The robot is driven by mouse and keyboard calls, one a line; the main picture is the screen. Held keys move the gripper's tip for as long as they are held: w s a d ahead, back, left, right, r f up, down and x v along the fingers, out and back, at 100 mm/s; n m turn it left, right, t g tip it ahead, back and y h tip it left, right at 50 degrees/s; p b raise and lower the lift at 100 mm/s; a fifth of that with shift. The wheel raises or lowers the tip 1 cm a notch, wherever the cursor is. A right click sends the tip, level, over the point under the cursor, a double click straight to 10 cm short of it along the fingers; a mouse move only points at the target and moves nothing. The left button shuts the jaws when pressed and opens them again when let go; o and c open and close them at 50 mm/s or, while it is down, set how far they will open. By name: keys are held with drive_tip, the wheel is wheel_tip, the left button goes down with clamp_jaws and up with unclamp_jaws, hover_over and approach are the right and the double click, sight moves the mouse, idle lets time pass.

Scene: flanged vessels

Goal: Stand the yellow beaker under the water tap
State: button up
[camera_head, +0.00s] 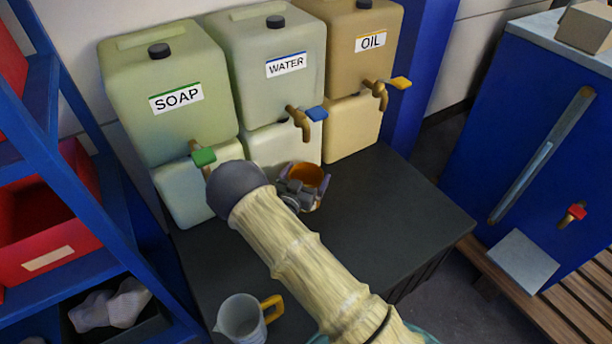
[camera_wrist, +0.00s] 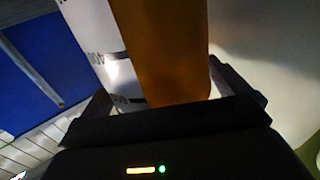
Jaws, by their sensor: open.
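A clear beaker with a yellow handle (camera_head: 240,318) stands at the front left of the dark bench, apart from my gripper. My gripper (camera_head: 298,190) is low over the bench in front of the water tank, its jaws open around an orange-looking beaker (camera_head: 314,174). In the wrist view this beaker shows an orange part (camera_wrist: 175,50) and a white part with dark marks, between the fingers (camera_wrist: 165,95). Its base is hidden. The water tap (camera_head: 300,122), with a blue lever, is above and just behind it; I cannot tell whether it is exactly under the spout.
The soap tank's tap (camera_head: 203,157) has a green lever, close to my arm. The oil tap (camera_head: 378,92) has a yellow lever. The bench (camera_head: 390,215) is clear on the right. A blue shelf with red bins (camera_head: 50,225) stands left, a blue cabinet (camera_head: 520,130) right.

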drive_tip(key=p+v, duration=0.1)
drive_tip(key=v, duration=1.1)
idle(0.4)
drive_tip(key=w+d+g+y, duration=0.1)
drive_tip(key=w+d+r+g, duration=0.1)
drive_tip(key=w, duration=0.1)
drive_tip(key=w+d+r+g+y, duration=0.1)
drive_tip(key=shift+w+d+r+g+y, duration=0.15)
drive_tip(key=shift+w+d+g+y, duration=0.15)
drive_tip(key=shift+g, duration=0.1)
drive_tip(key=s+d+r+n+g+y, duration=0.2)
drive_tip(key=s+d+r+g, duration=0.3)
drive_tip(key=s+d, duration=0.4)
drive_tip(key=s+d+r+n+g+y, duration=0.2)
drive_tip(key=s+d+r+g, duration=0.3)
drive_tip(key=s+d+r, duration=0.3)
drive_tip(key=s+d, duration=0.1)
drive_tip(key=s, duration=0.2)
drive_tip(key=shift+s+d+n, duration=0.2)
drive_tip(key=shift+s+n, duration=0.1)
